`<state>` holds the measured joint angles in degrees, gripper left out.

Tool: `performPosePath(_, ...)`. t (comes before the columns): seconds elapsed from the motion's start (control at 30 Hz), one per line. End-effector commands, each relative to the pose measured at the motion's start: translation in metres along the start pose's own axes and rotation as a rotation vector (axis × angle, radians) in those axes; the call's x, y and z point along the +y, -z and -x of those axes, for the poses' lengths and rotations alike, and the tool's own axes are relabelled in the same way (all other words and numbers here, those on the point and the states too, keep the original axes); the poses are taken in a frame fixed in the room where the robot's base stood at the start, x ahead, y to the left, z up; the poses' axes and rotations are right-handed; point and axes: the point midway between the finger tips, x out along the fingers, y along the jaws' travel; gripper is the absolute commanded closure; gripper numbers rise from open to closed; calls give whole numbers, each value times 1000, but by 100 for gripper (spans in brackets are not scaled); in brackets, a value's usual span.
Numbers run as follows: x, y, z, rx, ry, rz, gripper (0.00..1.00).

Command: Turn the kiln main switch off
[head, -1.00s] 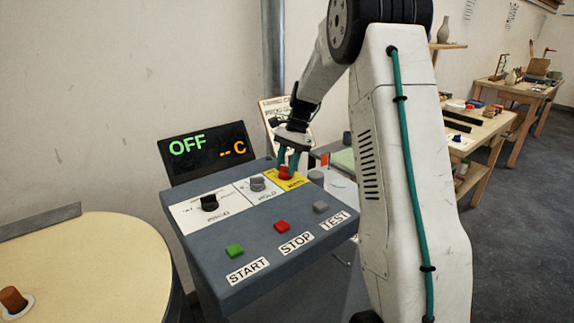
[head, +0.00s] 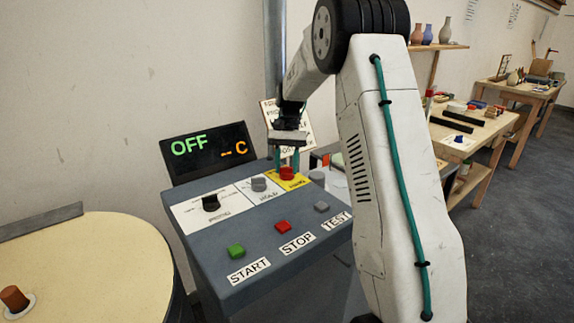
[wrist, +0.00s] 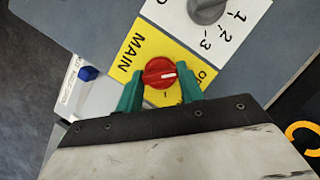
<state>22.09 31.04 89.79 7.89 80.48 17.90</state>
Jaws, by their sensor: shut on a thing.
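The kiln main switch is a red round knob (head: 287,174) on a yellow plate at the far right of the kiln panel. In the wrist view the red knob (wrist: 157,71) sits on the yellow plate (wrist: 128,58) marked MAIN. Its white mark points right, toward a partly hidden label starting with O. My gripper (head: 287,167) is shut on the knob from above; in the wrist view its green fingers (wrist: 161,77) stand on either side of it. The display (head: 208,150) reads OFF and "-- C".
Black (head: 211,203) and grey (head: 259,184) dials are left of the switch. Green START (head: 236,251), red STOP (head: 283,226) and grey TEST (head: 321,206) buttons line the panel's front. A round cream-topped drum (head: 95,260) stands at left.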

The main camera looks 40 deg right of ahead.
Motion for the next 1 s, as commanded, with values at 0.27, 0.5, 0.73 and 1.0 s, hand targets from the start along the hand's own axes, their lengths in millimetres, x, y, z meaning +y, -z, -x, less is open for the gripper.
performPosePath(0.27,0,1,1,4,-4,12,85)
performPosePath(0.5,0,0,1,4,-3,11,49)
performPosePath(0.73,0,0,1,2,-4,10,41)
performPosePath(1.0,-1,1,20,5,-3,10,41)
